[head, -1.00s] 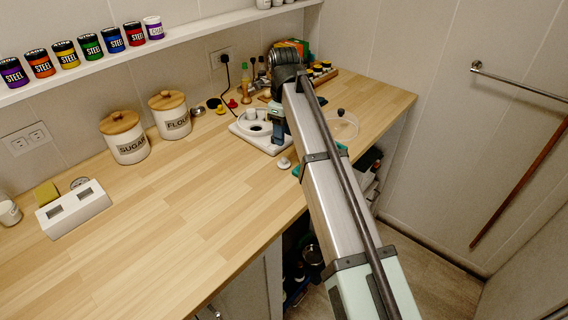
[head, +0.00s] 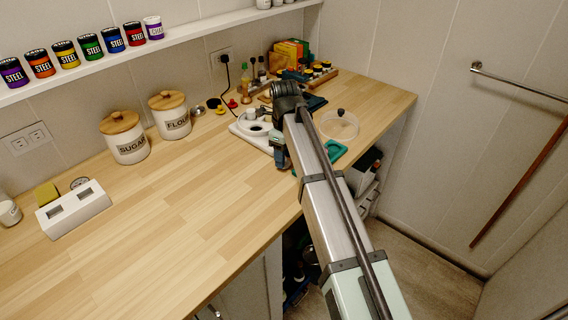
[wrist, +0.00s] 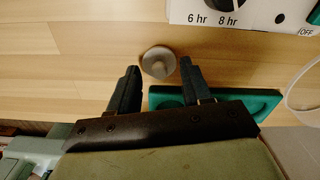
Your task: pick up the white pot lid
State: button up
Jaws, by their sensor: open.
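The white pot lid (wrist: 158,62) is a small, pale round piece with a raised knob, lying on the wooden counter in the wrist view. My gripper (wrist: 158,68) is open, with its two dark fingers on either side of the lid in that picture. I cannot tell whether the fingers touch it or are still above it. In the head view my gripper (head: 281,161) is low over the counter's front edge, and the lid is hidden behind it.
A white appliance with hour markings (wrist: 245,14) stands just beyond the lid. A teal tray (wrist: 232,103) lies close to the right finger. A clear lid with a dark knob (head: 340,123) is to the right.

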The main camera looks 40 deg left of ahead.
grip_shut()
jog(key=shift+r, duration=0.1)
dwell(0.4)
notch_tip(320, 180, up, 8)
jog(key=r, duration=0.1)
jog(key=w+d+r, duration=0.3)
jog(key=w+d, duration=0.4)
jog(key=w, duration=0.2)
jog(key=shift+d+r, duration=0.2)
jog(key=shift+d, duration=0.1)
